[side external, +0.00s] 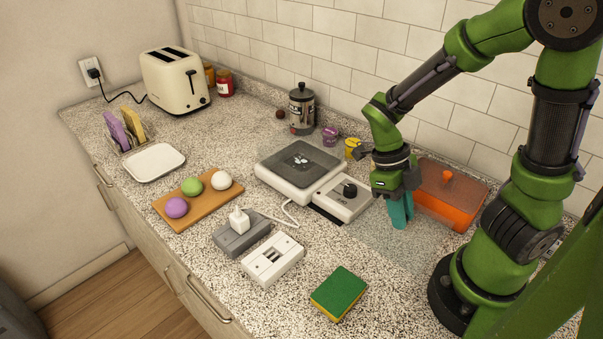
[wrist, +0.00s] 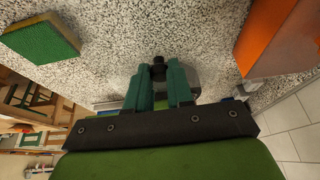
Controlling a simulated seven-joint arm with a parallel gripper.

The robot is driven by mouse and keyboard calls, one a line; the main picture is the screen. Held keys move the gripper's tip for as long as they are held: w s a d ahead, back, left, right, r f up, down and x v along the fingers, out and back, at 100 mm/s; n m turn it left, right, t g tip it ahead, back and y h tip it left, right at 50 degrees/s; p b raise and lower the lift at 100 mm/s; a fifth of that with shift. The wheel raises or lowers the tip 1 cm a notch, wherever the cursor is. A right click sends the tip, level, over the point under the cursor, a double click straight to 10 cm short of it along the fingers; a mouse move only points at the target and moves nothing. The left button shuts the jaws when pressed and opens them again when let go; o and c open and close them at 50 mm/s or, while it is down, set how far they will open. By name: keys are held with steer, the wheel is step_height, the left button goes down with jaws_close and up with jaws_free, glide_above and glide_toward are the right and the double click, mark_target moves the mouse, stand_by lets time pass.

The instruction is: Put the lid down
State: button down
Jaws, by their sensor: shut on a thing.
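My gripper (side external: 399,223) points down just right of the hot plate's control box, low over the counter. In the wrist view, its teal fingertips (wrist: 158,70) are closed around a small black knob-like piece (wrist: 158,61). I cannot tell whether this piece belongs to a lid. A smoother greyish patch shows around the fingers in the side view, but I cannot tell whether it is clear glass or shadow. An orange dish (side external: 460,213) stands right of my gripper, with an orange knob (side external: 447,177) on its dull top. The dish also shows in the wrist view (wrist: 275,45).
The hot plate (side external: 292,188) and its control box (side external: 336,201) stand left of my gripper. A green-and-yellow sponge (side external: 340,293) lies near the front; it also shows in the wrist view (wrist: 42,38). Power blocks (side external: 272,263) lie left of it. Counter between sponge and dish is clear.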

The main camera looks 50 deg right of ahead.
mark_target(407, 217)
steer(key=shift+r, duration=1.55)
steer(key=shift+w+r+n, duration=0.25)
steer(key=shift+w+n, duration=0.1)
steer(key=shift+n, duration=0.25)
steer(key=w+r+n+t, duration=0.3)
steer(key=w+n, duration=0.5)
steer(key=n, duration=0.9)
steer(key=w+r+n+t, duration=0.4)
steer(key=w+n, duration=0.5)
steer(key=n, duration=0.8)
steer(key=shift+w+a+n+t, duration=0.3)
steer(key=shift+a+n+t, duration=0.1)
steer(key=shift+t, duration=0.7)
steer(key=shift+a, duration=0.1)
steer(key=shift+s+d+f, duration=0.2)
steer(key=shift+s+f, duration=0.05)
steer(key=shift+f, duration=0.65)
steer(key=shift+s+d+f, duration=0.15)
steer(key=shift+s+f, duration=0.1)
steer(key=shift+f, duration=0.65)
steer(key=shift+s+d+f, duration=0.2)
steer(key=shift+s+f, duration=0.05)
steer(key=shift+f, duration=0.65)
steer(key=shift+f, duration=0.3)
